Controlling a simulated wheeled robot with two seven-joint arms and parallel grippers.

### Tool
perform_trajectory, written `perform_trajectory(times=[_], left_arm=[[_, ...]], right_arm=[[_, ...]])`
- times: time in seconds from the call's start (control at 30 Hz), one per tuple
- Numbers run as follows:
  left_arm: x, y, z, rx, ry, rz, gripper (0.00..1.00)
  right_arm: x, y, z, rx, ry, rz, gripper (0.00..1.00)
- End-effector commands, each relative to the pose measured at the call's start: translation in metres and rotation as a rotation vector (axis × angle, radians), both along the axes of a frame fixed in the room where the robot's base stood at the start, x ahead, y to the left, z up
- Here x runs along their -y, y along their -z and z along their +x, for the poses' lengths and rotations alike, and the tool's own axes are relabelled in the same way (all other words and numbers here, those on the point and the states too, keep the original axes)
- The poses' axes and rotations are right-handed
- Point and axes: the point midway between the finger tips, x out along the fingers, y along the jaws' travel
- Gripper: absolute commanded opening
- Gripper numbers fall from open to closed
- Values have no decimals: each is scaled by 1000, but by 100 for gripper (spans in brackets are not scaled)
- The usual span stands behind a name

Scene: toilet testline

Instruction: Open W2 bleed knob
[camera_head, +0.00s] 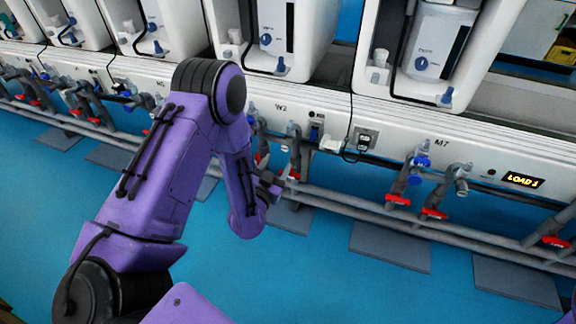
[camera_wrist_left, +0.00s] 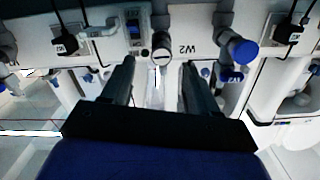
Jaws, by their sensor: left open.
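The W2 panel (camera_head: 281,108) is a white front with a W2 label, left of the M7 panel. In the left wrist view it appears upside down, with a silver-grey round knob (camera_wrist_left: 160,52) near the label and a blue knob (camera_wrist_left: 241,49) to the right. I cannot tell for certain which is the bleed knob. My left gripper (camera_wrist_left: 157,68) is open, its two dark fingers pointing at the panel; the grey knob shows between the fingertips, without visible contact. In the head view the gripper (camera_head: 268,184) is by the W2 pipes, partly hidden. My right gripper is out of view.
Grey pipes (camera_head: 330,200) with several red-handled valves (camera_head: 397,199) run along below the panels. Black plug boxes (camera_head: 364,139) with cables hang on the front. The M7 panel (camera_head: 441,143) is to the right. Blue floor (camera_head: 330,280) is open in front.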

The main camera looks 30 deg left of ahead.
Motion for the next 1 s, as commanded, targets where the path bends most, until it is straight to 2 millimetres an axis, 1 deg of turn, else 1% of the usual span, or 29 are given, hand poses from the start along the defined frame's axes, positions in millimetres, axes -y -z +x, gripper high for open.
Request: perform_trajectory(times=[0.03, 0.17, 0.27, 0.4, 0.5, 0.6, 0.73, 0.97, 1.0], left_arm=[[-2, 5, 4, 25, -2, 15, 59], [-6, -2, 16, 48, -2, 30, 59], [-13, -3, 35, 48, -7, 28, 59], [-20, -1, 66, 45, -5, 30, 59], [-25, -2, 86, 44, -6, 28, 59], [-27, -1, 99, 42, -4, 28, 59], [-29, -2, 107, 40, -3, 28, 59], [-29, -3, 108, 39, -3, 29, 59], [-29, -3, 108, 39, -3, 29, 46]], right_arm=[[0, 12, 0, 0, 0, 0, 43], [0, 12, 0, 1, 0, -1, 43], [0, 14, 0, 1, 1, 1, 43], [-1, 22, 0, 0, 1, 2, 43], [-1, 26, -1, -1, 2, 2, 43], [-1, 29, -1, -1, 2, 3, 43], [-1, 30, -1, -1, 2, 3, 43], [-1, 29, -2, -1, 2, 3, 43], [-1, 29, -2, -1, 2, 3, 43]])
